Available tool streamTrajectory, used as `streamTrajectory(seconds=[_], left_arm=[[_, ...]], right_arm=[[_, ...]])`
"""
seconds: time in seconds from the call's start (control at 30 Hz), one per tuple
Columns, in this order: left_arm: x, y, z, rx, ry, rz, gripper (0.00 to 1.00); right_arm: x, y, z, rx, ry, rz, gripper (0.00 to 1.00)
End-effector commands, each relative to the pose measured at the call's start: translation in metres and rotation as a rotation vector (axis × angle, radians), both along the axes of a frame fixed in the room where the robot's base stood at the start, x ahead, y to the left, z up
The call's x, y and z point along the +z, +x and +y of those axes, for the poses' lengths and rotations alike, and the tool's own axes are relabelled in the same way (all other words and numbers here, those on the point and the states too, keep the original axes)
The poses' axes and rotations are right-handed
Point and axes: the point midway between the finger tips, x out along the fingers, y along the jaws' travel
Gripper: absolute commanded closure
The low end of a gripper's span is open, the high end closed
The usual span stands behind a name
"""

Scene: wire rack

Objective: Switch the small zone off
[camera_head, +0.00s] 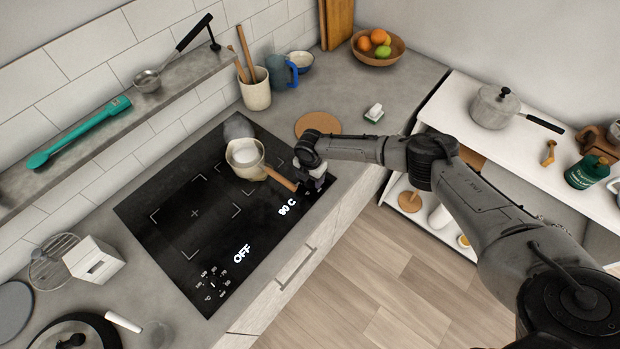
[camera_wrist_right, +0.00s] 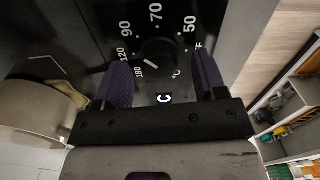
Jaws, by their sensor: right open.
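The black glass hob (camera_head: 170,210) has two lit displays, one reading "90 C" (camera_head: 288,207) near my right gripper and one reading "OFF" (camera_head: 242,254). A cream pot (camera_head: 243,152) with a wooden handle stands on the hob's right zone. My right gripper (camera_head: 318,183) is over the hob's right front corner, beside the handle end. In the right wrist view, a dark round knob (camera_wrist_right: 160,60) lies between its open purple fingers (camera_wrist_right: 163,80), with temperature numbers around it. Contact cannot be told. My left gripper is not in view.
A second knob (camera_head: 212,285) is at the hob's front left. A wooden round mat (camera_head: 317,124) and a small white-and-green block (camera_head: 374,113) lie on the counter to the right. A shelf (camera_head: 120,110) with a ladle and a teal tool runs along the tiled wall.

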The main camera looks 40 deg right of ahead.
Motion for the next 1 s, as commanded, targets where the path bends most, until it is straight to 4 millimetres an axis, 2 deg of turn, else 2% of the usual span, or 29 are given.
streamTrajectory(seconds=[0.2, 0.5, 1.0], left_arm=[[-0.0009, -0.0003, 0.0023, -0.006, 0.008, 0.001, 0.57], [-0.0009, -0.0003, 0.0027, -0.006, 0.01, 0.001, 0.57], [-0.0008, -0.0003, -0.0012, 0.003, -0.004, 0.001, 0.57]], right_arm=[[-0.0112, -0.0005, 0.0002, 0.0, -0.001, 0.001, 0.35], [-0.0122, -0.0004, 0.0001, 0.001, -0.001, 0.0, 0.35], [-0.0119, -0.0004, 0.0001, 0.0, -0.001, 0.0, 0.82]])
